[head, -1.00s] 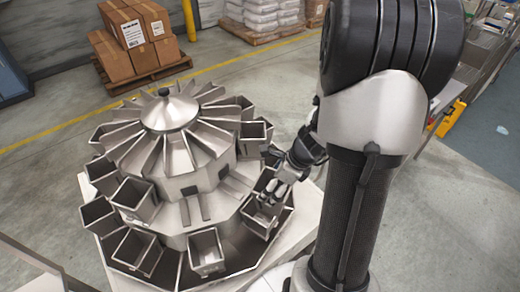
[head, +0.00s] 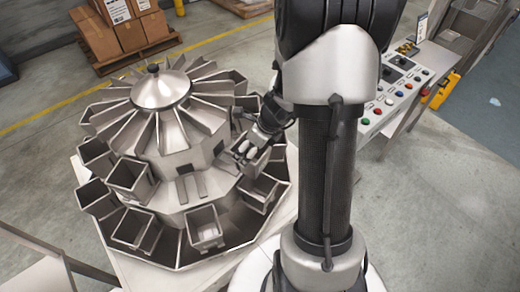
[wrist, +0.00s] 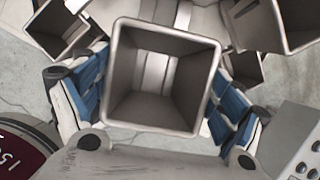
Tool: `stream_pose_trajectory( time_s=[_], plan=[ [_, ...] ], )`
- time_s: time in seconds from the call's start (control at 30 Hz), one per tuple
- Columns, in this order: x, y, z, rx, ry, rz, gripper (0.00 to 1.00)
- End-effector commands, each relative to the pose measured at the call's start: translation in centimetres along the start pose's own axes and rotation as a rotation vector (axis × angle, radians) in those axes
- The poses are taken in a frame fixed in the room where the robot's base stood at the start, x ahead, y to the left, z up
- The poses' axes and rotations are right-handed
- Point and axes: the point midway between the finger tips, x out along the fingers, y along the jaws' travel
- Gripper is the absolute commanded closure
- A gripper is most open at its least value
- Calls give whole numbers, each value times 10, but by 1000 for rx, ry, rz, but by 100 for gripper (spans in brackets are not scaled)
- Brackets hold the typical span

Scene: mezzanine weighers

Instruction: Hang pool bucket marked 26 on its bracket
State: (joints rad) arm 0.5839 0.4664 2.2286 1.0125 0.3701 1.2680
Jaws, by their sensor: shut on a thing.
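My gripper (head: 245,150) is at the right side of the metal multihead weigher (head: 180,145) in the head view. In the wrist view my gripper (wrist: 155,100) has its blue-padded fingers on both sides of a square, open-topped grey metal bucket (wrist: 150,112) and is shut on it. I look down into the bucket, and it is empty. In the head view the fingers partly cover the held bucket (head: 262,158), close to the weigher's body. No number shows on it. Its back and any bracket behind it are hidden, so I cannot tell whether they touch.
Other buckets hang around the weigher, one (head: 204,228) at its front; neighbours (wrist: 280,20) flank the held one closely in the wrist view. A control panel (head: 398,88) with coloured buttons stands right. Boxes on a pallet (head: 125,30) stand behind. Floor between is clear.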

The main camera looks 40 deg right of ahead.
Motion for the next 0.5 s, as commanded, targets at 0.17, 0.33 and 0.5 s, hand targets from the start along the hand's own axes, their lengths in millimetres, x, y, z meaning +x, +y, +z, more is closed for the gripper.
stream_pose_trajectory(
  time_s=[0.17,0.33,0.5],
  plan=[
    [6,1,21,-2,0,3,52],
    [14,0,39,-3,0,2,52],
    [21,1,58,-3,0,2,52]
  ],
)
